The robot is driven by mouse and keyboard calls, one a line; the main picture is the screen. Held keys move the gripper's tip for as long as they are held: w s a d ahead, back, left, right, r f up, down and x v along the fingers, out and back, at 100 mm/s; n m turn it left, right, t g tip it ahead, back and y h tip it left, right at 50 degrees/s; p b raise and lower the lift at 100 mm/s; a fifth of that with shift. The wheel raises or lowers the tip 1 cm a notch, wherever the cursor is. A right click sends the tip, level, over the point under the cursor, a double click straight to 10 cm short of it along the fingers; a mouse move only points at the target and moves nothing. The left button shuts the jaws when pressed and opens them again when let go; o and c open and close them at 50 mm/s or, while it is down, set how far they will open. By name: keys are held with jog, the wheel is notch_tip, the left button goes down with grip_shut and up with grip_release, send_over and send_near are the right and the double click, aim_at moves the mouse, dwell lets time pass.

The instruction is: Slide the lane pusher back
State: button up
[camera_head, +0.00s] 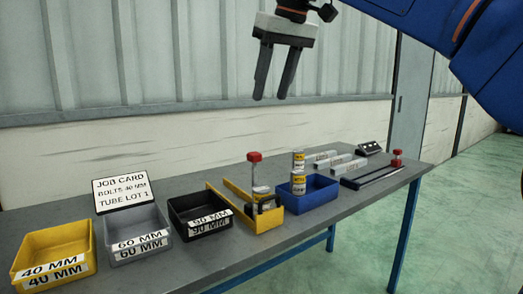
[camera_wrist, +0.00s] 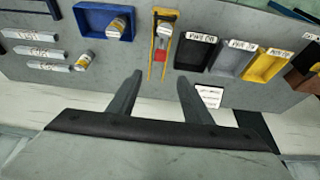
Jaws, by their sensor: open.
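A yellow lane (camera_head: 264,222) with two rails stands on the bench, and an upright post with a red knob (camera_head: 254,157) rises from it; this looks like the lane pusher. A pale and dark body sits below the knob, partly hidden by the lane's front wall. In the wrist view the yellow lane (camera_wrist: 154,62) lies ahead of the fingers, with the red knob (camera_wrist: 164,30) between its rails. My gripper (camera_head: 272,97) is open and empty, high above the bench and apart from the knob. Its two fingers also show in the wrist view (camera_wrist: 160,76).
Black (camera_head: 198,226), grey (camera_head: 138,244) and yellow (camera_head: 55,260) bins and a job card (camera_head: 121,193) stand left. Pale blocks, a dark rail (camera_head: 376,177) and another red knob (camera_head: 397,154) are at the right.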

aim_at(255, 153)
jog(key=x, duration=1.7)
jog(key=shift+w+a, duration=0.15)
jog(key=shift+w, duration=0.05)
grip_shut()
